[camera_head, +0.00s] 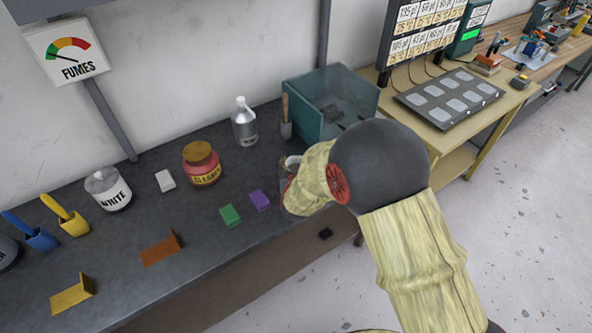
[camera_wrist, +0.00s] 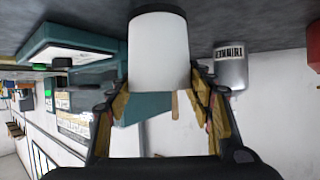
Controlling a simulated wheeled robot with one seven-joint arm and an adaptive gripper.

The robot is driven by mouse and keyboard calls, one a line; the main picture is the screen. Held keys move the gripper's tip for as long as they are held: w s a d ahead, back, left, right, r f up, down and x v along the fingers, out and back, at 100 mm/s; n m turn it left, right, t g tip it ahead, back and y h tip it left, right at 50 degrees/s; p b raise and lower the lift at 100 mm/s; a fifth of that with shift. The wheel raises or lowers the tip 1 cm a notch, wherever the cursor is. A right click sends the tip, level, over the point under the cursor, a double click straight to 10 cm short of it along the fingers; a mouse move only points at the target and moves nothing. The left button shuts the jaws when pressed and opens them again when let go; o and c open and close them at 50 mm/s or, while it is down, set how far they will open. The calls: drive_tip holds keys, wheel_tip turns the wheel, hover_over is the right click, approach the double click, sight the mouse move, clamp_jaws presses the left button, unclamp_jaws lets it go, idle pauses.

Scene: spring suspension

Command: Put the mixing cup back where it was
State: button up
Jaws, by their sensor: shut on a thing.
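A white cup (camera_wrist: 158,55) with a dark band at one end, which looks like the mixing cup, fills the middle of the wrist view. My gripper (camera_wrist: 160,82) is shut on it, with a finger on either side. The wrist picture is upside down, with the dark bench top along its upper edge. The banded end points toward the bench; I cannot tell whether it touches. In the head view my own arm hides most of the gripper and the cup, near the right part of the bench (camera_head: 205,245).
A teal glass-sided box (camera_head: 345,110) and a scoop (camera_head: 286,120) stand behind my gripper. Purple (camera_head: 260,200) and green (camera_head: 230,215) blocks lie left of my gripper.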

drive_tip(key=shift+f, duration=1.15)
drive_tip(key=shift+f+b, duration=0.15)
drive_tip(key=shift+b, duration=0.15)
drive_tip(key=o, duration=1.4)
drive_tip(key=shift+o, duration=0.2)
